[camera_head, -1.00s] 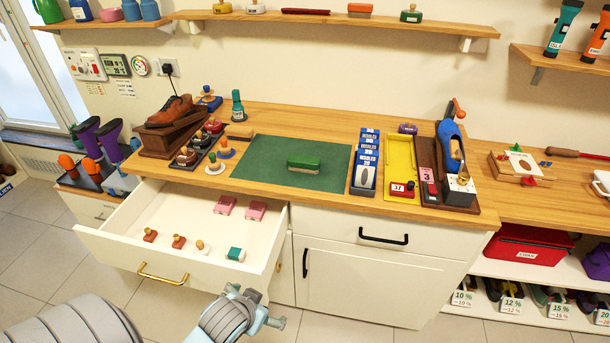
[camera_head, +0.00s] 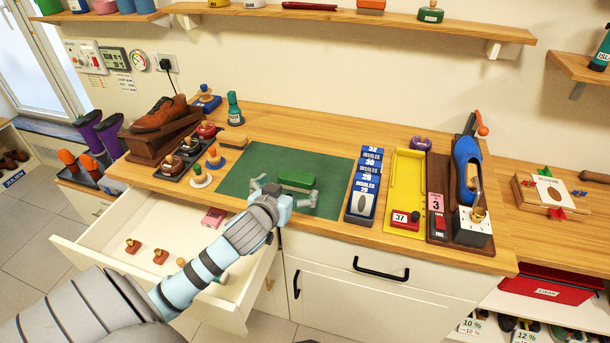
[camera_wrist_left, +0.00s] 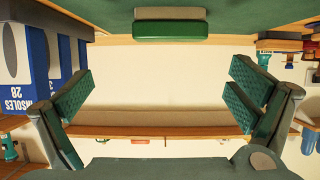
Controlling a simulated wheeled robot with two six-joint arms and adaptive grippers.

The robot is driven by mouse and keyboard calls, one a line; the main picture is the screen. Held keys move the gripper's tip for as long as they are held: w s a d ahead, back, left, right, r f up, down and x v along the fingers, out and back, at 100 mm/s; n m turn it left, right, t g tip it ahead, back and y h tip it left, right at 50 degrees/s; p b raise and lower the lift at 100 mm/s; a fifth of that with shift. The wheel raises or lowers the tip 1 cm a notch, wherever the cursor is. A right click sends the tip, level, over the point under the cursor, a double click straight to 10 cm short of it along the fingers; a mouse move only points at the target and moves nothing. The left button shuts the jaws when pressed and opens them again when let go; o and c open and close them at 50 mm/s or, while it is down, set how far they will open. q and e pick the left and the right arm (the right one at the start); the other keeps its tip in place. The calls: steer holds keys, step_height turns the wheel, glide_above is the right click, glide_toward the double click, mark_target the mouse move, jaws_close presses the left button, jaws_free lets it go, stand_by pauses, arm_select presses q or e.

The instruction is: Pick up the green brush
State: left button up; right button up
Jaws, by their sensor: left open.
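The green brush (camera_head: 297,179) lies on the dark green mat (camera_head: 334,177) on the wooden counter, and its lower part is partly hidden. My left gripper (camera_head: 284,192) is open and empty, just in front of the brush over the mat's front part. In the left wrist view the brush (camera_wrist_left: 170,32) shows as a green block with a tan strip, near the top edge. There it lies beyond the open fingers (camera_wrist_left: 160,95), in line with the gap between them. I see no contact with the brush.
Blue insole boxes (camera_head: 367,184) and a yellow tray (camera_head: 407,186) stand right of the mat. A shoe stand (camera_head: 142,146) and small-handled daubers (camera_head: 198,174) stand left. The white drawer (camera_head: 92,268) hangs open below my left arm, holding stamps and pink boxes.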

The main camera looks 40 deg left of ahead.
mark_target(295, 178)
arm_select(q)
steer(key=w, duration=0.1)
steer(key=w+a+f+b, duration=0.1)
steer(key=w+a+f, duration=0.1)
steer(key=shift+w+a+f, duration=0.1)
steer(key=shift+w+a, duration=0.15)
steer(key=shift+w, duration=0.15)
steer(key=b+x, duration=0.1)
steer(key=x, duration=0.2)
steer(key=b+x, duration=0.1)
steer(key=x, duration=0.3)
steer(key=shift+s+a+f, duration=0.1)
steer(key=shift+s+f, duration=0.15)
steer(key=shift+f, duration=0.15)
steer(key=shift+c, duration=0.7)
steer(key=c, duration=0.9)
arm_select(e)
steer(key=f, duration=0.1)
steer(key=s+f, duration=0.1)
steer(key=f, duration=0.1)
steer(key=shift+s+d+f, duration=0.1)
steer(key=shift+s+f, duration=0.15)
arm_select(q)
steer(key=shift+r, duration=0.15)
step_height(295, 178, up, 20)
steer(key=p, duration=0.4)
arm_select(e)
step_height(295, 178, up, 4)
steer(key=shift+r, duration=0.2)
